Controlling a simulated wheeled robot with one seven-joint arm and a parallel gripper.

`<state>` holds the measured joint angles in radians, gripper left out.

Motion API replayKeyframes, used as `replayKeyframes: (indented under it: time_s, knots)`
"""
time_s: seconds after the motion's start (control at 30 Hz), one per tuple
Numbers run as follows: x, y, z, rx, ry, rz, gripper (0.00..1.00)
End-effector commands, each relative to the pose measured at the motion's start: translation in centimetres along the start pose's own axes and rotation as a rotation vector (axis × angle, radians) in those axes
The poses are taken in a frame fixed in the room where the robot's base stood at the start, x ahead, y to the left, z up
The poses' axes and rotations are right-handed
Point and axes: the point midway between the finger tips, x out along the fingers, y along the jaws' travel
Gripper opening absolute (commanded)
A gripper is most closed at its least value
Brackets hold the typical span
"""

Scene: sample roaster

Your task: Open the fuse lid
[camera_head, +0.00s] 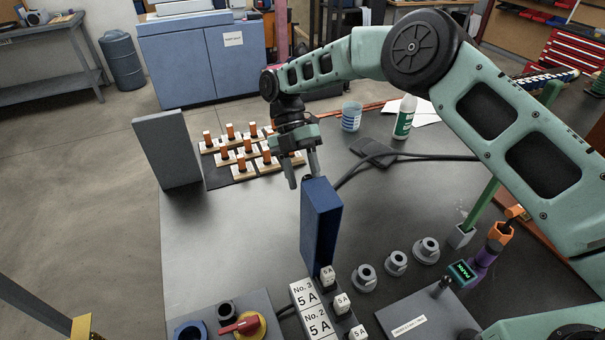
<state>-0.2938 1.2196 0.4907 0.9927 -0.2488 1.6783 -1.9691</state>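The blue fuse lid (322,225) stands upright at the far end of the fuse block (306,297), so the block's labels "No. 3 5A" and "No. 2 5A" and several white 5A fuses (341,303) are uncovered. A small dark knob shows at the lid's top edge. My gripper (304,181) points down just behind and above that top edge. Its two fingers are apart with a gap between them, and nothing shows held. The right fingertip is very close to the lid; I cannot tell whether it touches. The lid's far face is hidden.
A red rotary switch (238,325) is at the front left and several grey round fittings (396,263) are right of the lid. Wooden pieces with orange pegs (242,165), a grey panel (167,150), a cup (351,116) and a bottle (404,117) stand farther back. The table left of the lid is clear.

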Motion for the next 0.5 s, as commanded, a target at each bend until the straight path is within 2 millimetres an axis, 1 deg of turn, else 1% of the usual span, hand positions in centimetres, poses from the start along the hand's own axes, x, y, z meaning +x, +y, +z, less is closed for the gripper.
replayKeyframes:
  time_s: [0.03, 0.33, 0.43, 0.5]
  knots:
    - [0.4, 0.0, 0.3, 0.003, 0.0, -0.006, 0.47]
    - [0.3, -0.1, 0.5, 0.006, -0.003, -0.006, 0.47]
    - [-0.3, 0.0, 0.6, 0.006, -0.005, -0.003, 0.47]
    - [-1.1, 0.1, 0.5, 0.006, -0.005, -0.001, 0.47]
